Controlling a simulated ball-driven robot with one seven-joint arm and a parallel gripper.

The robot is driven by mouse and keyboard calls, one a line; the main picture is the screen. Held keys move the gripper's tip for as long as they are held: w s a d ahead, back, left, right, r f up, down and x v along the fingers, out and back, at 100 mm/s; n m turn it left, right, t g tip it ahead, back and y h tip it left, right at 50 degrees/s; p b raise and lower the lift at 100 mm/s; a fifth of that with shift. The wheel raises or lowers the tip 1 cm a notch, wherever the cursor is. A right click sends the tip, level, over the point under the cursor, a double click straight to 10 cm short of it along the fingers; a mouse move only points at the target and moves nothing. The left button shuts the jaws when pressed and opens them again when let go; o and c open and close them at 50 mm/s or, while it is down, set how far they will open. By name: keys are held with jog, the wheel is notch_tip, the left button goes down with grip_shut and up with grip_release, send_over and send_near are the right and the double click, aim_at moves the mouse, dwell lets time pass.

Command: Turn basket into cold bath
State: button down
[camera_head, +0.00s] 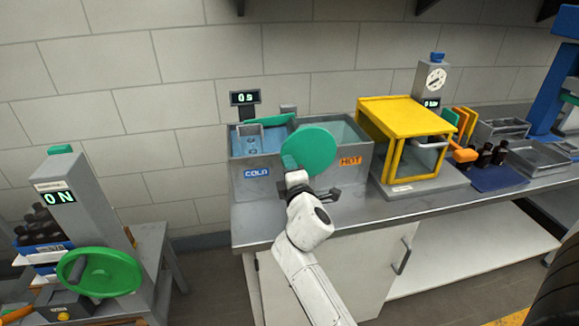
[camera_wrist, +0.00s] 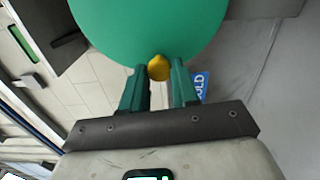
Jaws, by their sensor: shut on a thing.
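A two-part grey bath stands on the steel counter, with a blue COLD label (camera_head: 256,172) at left and an orange HOT label (camera_head: 350,161) at right. The cold bath (camera_head: 237,147) holds blue water and a grey part, perhaps the basket; I cannot tell. A large green disc (camera_head: 308,150) stands before the bath and hides its middle; it fills the top of the wrist view (camera_wrist: 150,25). My gripper (camera_wrist: 159,76) is shut on a yellow knob (camera_wrist: 159,66) at the disc's lower edge. In the head view my gripper (camera_head: 297,178) is just below the disc.
A small display (camera_head: 244,98) reading 0s stands behind the bath.

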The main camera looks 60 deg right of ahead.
jog(key=shift+f+n, duration=0.25)
jog(key=shift+n, duration=0.05)
dwell(0.4)
jog(key=c, duration=0.9)
grip_release()
jog(key=shift+o, duration=0.2)
jog(key=shift+a, duration=0.1)
jog(key=b+v, duration=0.2)
jog(key=v, duration=0.8)
jog(key=shift+s+a, duration=0.2)
jog(key=shift+s, duration=0.1)
